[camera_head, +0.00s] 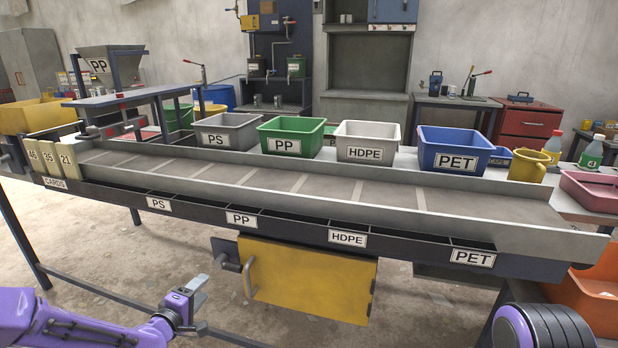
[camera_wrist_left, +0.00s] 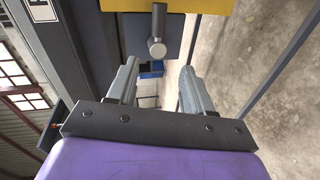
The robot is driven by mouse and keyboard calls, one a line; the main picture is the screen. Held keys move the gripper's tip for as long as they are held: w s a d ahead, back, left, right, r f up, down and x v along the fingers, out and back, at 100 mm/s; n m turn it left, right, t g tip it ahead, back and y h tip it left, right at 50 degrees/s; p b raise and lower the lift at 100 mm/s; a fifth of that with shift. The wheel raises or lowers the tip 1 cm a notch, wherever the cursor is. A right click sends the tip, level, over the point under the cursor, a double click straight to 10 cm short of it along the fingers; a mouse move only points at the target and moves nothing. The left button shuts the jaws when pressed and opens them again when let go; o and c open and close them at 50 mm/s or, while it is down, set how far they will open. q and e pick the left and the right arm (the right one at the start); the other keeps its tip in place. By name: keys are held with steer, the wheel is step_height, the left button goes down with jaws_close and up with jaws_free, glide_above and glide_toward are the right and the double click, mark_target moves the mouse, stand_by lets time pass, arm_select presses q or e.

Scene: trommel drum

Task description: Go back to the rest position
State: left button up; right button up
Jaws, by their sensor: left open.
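My left gripper (camera_head: 194,301) is low at the bottom left of the head view, in front of and below the sorting bench. In the left wrist view its two grey fingers (camera_wrist_left: 158,88) stand apart with nothing between them. A grey round-ended handle (camera_wrist_left: 157,48) and the yellow panel (camera_wrist_left: 190,5) lie beyond the fingertips, apart from them. In the head view the yellow panel (camera_head: 315,280) hangs under the bench, right of the gripper. A purple and black part of my right arm (camera_head: 541,328) shows at the bottom right. My right gripper is out of view.
The long bench (camera_head: 330,190) crosses the view with labelled slots along its front. Behind it stand a grey PS bin (camera_head: 228,135), a green PP bin (camera_head: 290,138), a white HDPE bin (camera_head: 367,143) and a blue PET bin (camera_head: 453,150). An orange crate (camera_head: 597,300) is at right.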

arm_select(q)
steer(key=s+d+f+m+g+y+p, duration=0.25)
steer(key=s+f, duration=0.25)
steer(key=s, duration=0.3)
steer(key=s+d+f+m+g+y+p, duration=0.1)
steer(key=s+d+f+g+p, duration=0.1)
steer(key=s+f+g, duration=0.45)
steer(key=s+m+g+y+p, duration=0.2)
steer(key=s+m+p, duration=0.3)
steer(key=s, duration=1.9)
steer(key=shift+s+a+r+g+p, duration=0.15)
steer(key=shift+s+a+g+p, duration=0.25)
steer(key=shift+g, duration=0.2)
